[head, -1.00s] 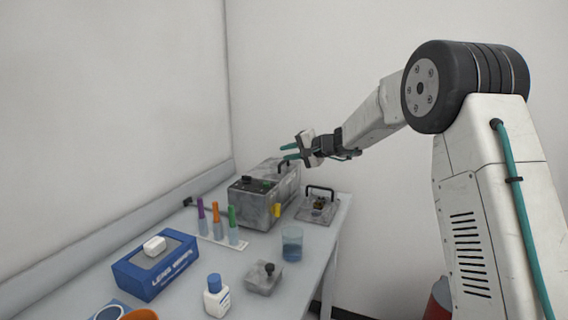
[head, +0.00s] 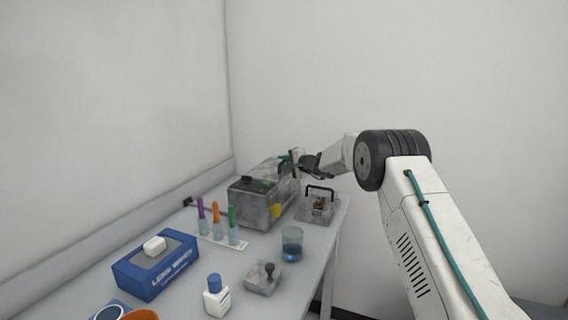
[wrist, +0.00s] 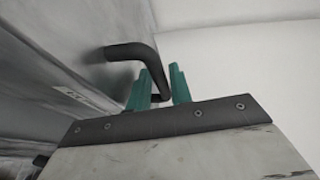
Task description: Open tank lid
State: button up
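The tank (head: 258,208) is a grey mottled metal box at the back of the bench, with a dark knob and green parts on its front top. Its lid (head: 268,169) looks closed. In the wrist view a black bent handle (wrist: 132,50) stands out from a grey surface, and its end runs down between my two teal fingers. My gripper (head: 285,162) is at the tank's far right end in the head view. The fingers show in the wrist view (wrist: 161,88), apart with a light gap beside the bar. Whether they touch it is hard to tell.
A small plate with a black handle (head: 318,205) sits right of the tank. In front are a tube rack (head: 222,240), a beaker (head: 292,244), a knobbed grey block (head: 264,278), a white bottle (head: 216,297) and a blue box (head: 156,268). The wall is close behind.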

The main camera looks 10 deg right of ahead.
jog(key=shift+w, duration=0.15)
grip_shut()
